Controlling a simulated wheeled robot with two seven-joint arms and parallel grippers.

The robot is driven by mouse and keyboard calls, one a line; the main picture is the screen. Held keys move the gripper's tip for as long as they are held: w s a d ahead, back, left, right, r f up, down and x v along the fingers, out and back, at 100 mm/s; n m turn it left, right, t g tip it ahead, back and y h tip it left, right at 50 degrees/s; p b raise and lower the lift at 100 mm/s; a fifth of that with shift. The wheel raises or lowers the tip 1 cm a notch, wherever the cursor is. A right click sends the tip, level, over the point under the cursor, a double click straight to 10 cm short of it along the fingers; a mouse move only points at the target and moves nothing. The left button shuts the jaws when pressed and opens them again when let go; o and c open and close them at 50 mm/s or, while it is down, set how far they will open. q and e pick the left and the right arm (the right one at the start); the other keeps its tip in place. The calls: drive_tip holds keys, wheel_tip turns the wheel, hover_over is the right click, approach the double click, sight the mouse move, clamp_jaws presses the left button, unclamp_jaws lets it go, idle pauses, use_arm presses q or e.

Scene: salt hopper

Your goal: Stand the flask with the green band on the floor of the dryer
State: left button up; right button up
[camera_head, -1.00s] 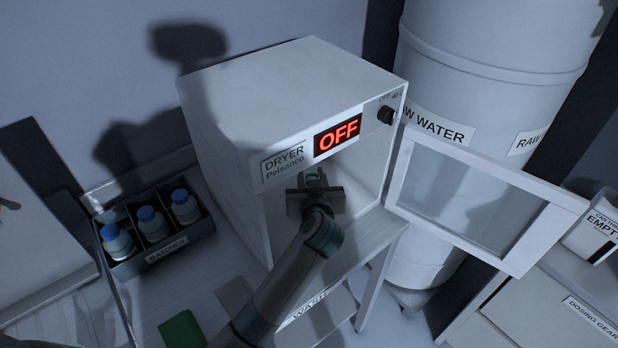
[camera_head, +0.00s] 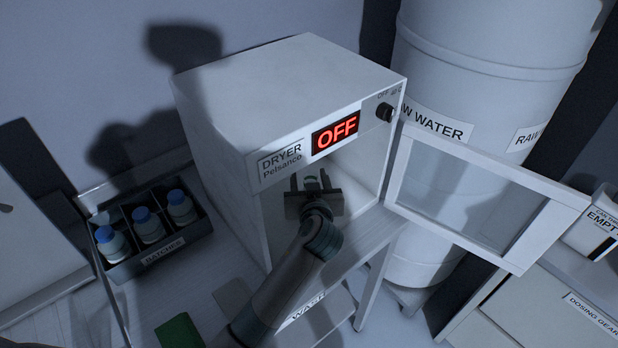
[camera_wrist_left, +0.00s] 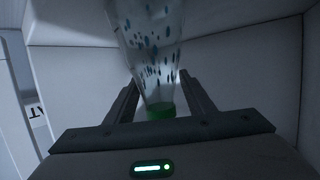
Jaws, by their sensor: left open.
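The dryer (camera_head: 215,150) is a white box with its door (camera_head: 404,190) swung open to the right and a red OFF display. My left gripper (camera_head: 310,181) reaches inside it, with its fingers spread apart. The flask (camera_head: 311,183) shows only as a small pale and green bit between the fingers in the head view. In the left wrist view the clear, dark-speckled flask (camera_wrist_left: 152,50) has a green band (camera_wrist_left: 160,112) at its end nearest the gripper. The band lies between the open fingers (camera_wrist_left: 158,90), with gaps at both sides. Its contact with the dryer floor is hidden.
A dark BATCHES rack (camera_head: 180,250) with blue-capped bottles stands left of the dryer. A large RAW WATER drum (camera_head: 470,90) stands behind the open door. A green pad (camera_head: 180,331) lies at the front. The dryer walls are close around the gripper.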

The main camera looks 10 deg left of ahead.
use_arm(q)
drive_tip(key=shift+s+d+r, duration=0.1)
drive_tip(key=shift+s+r, duration=0.1)
drive_tip(key=shift+s, duration=0.15)
drive_tip(key=p+v, duration=0.3)
drive_tip(key=v, duration=0.8)
use_arm(e)
wheel_tip(320, 180, up, 4)
drive_tip(key=shift+a+f, duration=0.1)
drive_tip(key=shift+f, duration=0.1)
use_arm(q)
drive_tip(key=shift+s, duration=0.1)
use_arm(e)
drive_tip(key=shift+s+a, duration=0.1)
drive_tip(key=shift+a, duration=0.3)
drive_tip(key=shift+d, duration=0.35)
